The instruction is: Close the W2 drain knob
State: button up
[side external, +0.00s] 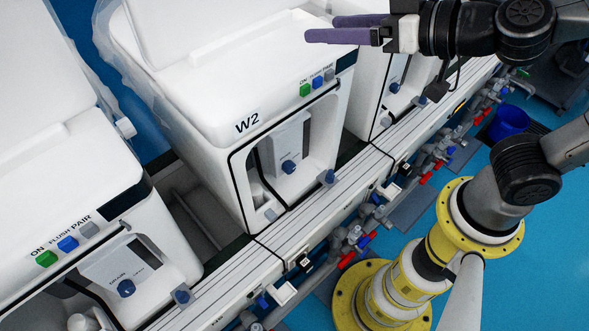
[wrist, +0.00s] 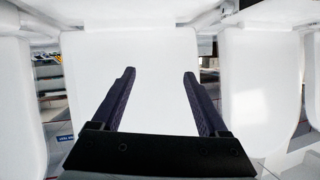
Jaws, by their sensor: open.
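The W2 unit (side external: 225,85) is a white toilet test unit in the middle of the side external view, with "W2" printed on its front edge. A dark blue knob (side external: 289,167) sits on the grey panel in its front recess; it appears to be the drain knob, but its label is too small to read. The knob's open or closed setting cannot be told. My gripper (side external: 320,29) has purple fingers and is open and empty, above and behind the knob, apart from it. In the wrist view my gripper (wrist: 160,73) points at a white surface; no knob shows there.
Green, blue and grey buttons (side external: 317,82) sit on W2's top edge. Another blue knob (side external: 327,176) stands at the recess's lower right. A similar unit (side external: 70,190) is at left. A white rail (side external: 300,215) runs along the front, with pipes and red and blue valves beyond.

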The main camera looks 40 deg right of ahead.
jog(key=d+f+h, duration=0.3)
jog(key=f, duration=0.2)
jog(key=m, duration=0.1)
send_near(292, 169)
jog(key=x, duration=0.9)
jog(key=shift+c, duration=0.2)
grip_shut()
